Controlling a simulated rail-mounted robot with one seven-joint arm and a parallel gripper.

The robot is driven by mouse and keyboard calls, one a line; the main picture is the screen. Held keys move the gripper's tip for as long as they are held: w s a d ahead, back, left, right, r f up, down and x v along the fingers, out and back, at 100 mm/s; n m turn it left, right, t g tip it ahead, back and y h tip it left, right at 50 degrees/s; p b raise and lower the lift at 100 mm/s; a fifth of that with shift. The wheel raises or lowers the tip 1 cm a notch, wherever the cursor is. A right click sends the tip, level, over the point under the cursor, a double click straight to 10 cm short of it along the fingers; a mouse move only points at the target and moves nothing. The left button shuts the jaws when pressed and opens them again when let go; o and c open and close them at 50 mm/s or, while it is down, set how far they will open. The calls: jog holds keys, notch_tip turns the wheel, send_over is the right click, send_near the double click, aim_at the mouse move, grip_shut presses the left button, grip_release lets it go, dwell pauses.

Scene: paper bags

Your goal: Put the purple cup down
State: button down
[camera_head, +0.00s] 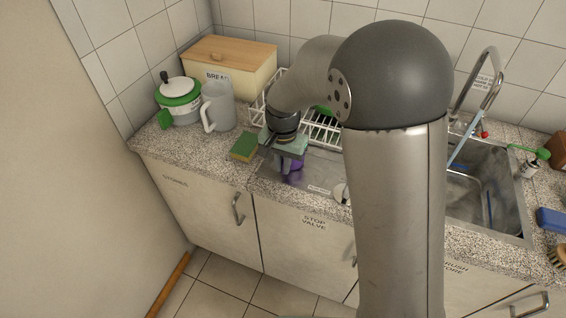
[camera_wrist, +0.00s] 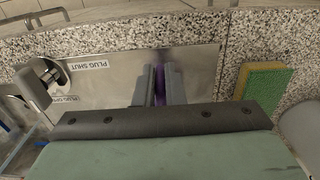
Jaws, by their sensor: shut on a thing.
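The purple cup (camera_head: 293,165) shows only in part in the head view, below my gripper (camera_head: 286,156) and over the steel drainer plate (camera_head: 325,178). In the wrist view a narrow strip of the purple cup (camera_wrist: 160,86) shows between the two grey fingers of my gripper (camera_wrist: 160,85), which are shut on it. The rest of the cup is hidden by the fingers and the gripper body. The steel plate (camera_wrist: 105,72) lies beneath it in the wrist view. I cannot tell whether the cup touches the plate.
A green and yellow sponge (camera_head: 244,147) lies left of my gripper. A grey jug (camera_head: 217,106), a green-banded pot (camera_head: 179,101) and a bread box (camera_head: 228,72) stand further left. A white wire rack (camera_head: 322,130) is behind. The sink (camera_head: 488,190) is right; a plug knob (camera_wrist: 40,80) sits on the plate.

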jog(key=c, duration=1.5)
grip_release()
jog(key=shift+f, duration=0.1)
notch_tip(320, 180, up, 12)
jog(key=r, duration=0.1)
jog(key=s+d+f+n, duration=0.1)
jog(key=s+d+f, duration=0.1)
jog(key=s+d, duration=0.4)
jog(key=s+d+f+n, duration=0.1)
jog(key=s+d, duration=0.5)
jog(key=s, duration=0.3)
jog(key=s+d+f+n, duration=0.1)
jog(key=s+d+f, duration=0.1)
jog(key=s+d, duration=0.3)
jog(key=shift+s+d+f+n+t+b, duration=0.15)
jog(key=shift+s+d+f+n+b, duration=0.05)
jog(key=shift+s, duration=0.45)
jog(key=shift+s+d+f+n+t+b, duration=0.15)
jog(key=shift+s+d+n+b, duration=0.05)
jog(key=shift+s, duration=0.4)
